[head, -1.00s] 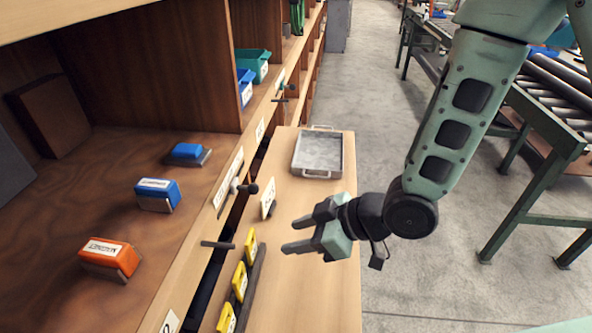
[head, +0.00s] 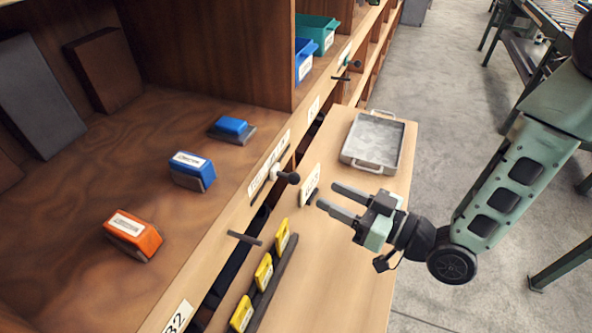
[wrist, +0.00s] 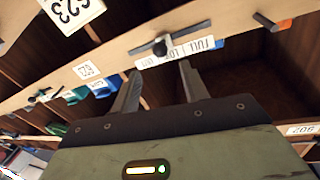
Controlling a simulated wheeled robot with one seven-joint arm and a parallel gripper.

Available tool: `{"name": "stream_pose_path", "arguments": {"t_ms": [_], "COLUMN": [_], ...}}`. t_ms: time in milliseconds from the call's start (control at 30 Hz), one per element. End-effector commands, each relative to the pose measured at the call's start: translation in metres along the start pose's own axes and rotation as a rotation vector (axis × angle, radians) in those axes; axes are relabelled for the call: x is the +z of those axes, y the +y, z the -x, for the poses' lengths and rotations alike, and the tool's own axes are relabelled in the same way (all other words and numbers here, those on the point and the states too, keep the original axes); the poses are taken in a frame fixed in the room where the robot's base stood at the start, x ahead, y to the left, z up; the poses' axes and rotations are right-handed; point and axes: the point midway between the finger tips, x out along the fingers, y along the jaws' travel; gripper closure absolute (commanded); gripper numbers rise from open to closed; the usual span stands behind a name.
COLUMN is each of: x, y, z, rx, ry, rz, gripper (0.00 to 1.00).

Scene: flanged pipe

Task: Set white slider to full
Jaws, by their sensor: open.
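A dark round knob on a short stem (head: 290,178) sticks out of the shelf's front edge, with a small whitish part at its base. I take it for the white slider; its colour is not clear. It sits by a white label strip (head: 262,178) with black lettering. In the wrist view the knob (wrist: 160,46) lies in front of the label (wrist: 178,53), towards its left part; FULL seems to be at the right end. My gripper (head: 328,196) is open and empty, its fingers pointing at the shelf edge, apart from the knob. In the wrist view the fingertips (wrist: 160,71) lie just below the label.
A dark bar handle (head: 244,238) juts from the edge nearby. A white sign (head: 310,185) stands close to my fingertips. Yellow tags (head: 264,272) stand on a dark rail. A metal tray (head: 372,142) lies on the bench. Blue and orange blocks (head: 133,235) sit on the shelf.

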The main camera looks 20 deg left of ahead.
Motion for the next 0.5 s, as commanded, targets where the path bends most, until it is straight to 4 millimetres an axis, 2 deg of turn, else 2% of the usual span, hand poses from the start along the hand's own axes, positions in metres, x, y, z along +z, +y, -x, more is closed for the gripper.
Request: {"name": "stream_pose_path", "arguments": {"t_ms": [100,300,500], "x": [-0.003,-0.003,-0.001], "y": [-0.002,-0.001,-0.001], "z": [-0.027,-0.065,-0.089], "rx": [-0.003,-0.002,0.000], "ry": [0.001,0.001,0.000], "rz": [0.000,0.001,-0.001], "gripper": [0.55,0.55,0.55]}}
